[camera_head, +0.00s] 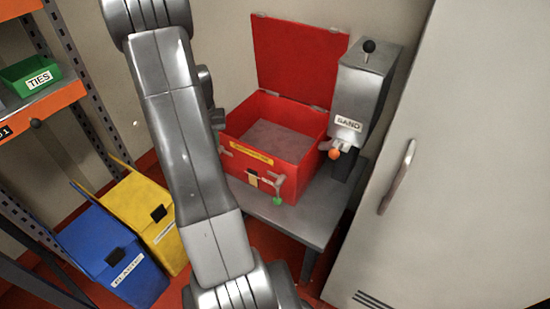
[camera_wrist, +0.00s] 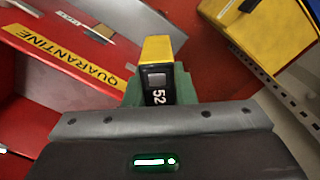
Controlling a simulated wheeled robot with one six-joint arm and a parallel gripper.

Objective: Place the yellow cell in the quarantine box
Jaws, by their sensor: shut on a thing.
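The yellow cell (camera_wrist: 158,48) has a yellow top and a dark body marked "52", and shows in the wrist view. My gripper (camera_wrist: 158,90) is shut on it, with green pads at its sides. The red quarantine box (camera_head: 282,173) stands on a grey bench in the head view, with its lid (camera_head: 297,60) raised and a grey, flat surface inside. In the wrist view, the box's yellow "QUARANTINE" label (camera_wrist: 60,55) is left of the cell. The cell appears outside the box, beside its front. My gripper is not visible in the head view.
A grey sand dispenser (camera_head: 360,95) stands right of the box on the bench (camera_head: 310,222). A pale cabinet (camera_head: 450,150) is farther right. Yellow (camera_head: 135,205) and blue (camera_head: 105,250) bins stand at left below a shelf with a green "TIES" bin (camera_head: 30,73).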

